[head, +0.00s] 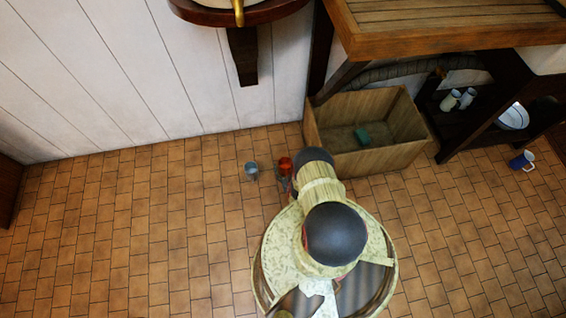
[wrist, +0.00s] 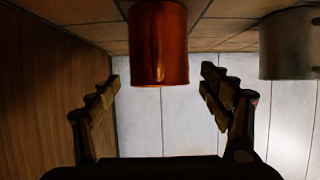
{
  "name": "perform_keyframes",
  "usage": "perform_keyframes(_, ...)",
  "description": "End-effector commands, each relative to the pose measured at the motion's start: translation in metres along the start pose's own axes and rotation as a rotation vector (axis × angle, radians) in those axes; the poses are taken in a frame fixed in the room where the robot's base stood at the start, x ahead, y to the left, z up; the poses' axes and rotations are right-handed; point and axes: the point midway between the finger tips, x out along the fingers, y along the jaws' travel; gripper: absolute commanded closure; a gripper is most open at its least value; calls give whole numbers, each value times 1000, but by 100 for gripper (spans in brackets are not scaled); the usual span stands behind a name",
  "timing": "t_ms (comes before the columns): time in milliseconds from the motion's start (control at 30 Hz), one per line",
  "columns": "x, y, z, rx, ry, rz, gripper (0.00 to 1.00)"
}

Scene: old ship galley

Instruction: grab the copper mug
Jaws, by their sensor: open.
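The copper mug (head: 285,163) stands on the tiled floor near the white wall, left of a wooden crate. In the wrist view, which shows the floor at the top, the copper mug (wrist: 159,43) is at the upper middle. My gripper (wrist: 160,80) is open and empty, with one finger on each side below the mug in that picture. The mug lines up with the gap between the fingertips, and I see no contact. In the head view my arm hides most of the gripper.
A grey mug (head: 251,170) stands just left of the copper one; it also shows in the wrist view (wrist: 290,43). The wooden crate (head: 370,164) is close on the right, holding a green object (head: 361,136). A blue mug (head: 521,160) lies far right. Floor at left is clear.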

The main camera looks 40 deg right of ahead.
Motion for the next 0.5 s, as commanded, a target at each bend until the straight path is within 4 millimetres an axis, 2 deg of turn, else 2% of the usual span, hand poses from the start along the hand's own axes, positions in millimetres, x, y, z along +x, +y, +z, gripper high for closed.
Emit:
perform_keyframes(267,-2,1,2,0,1,1,21)
perform_keyframes(500,-2,1,2,0,1,1,34)
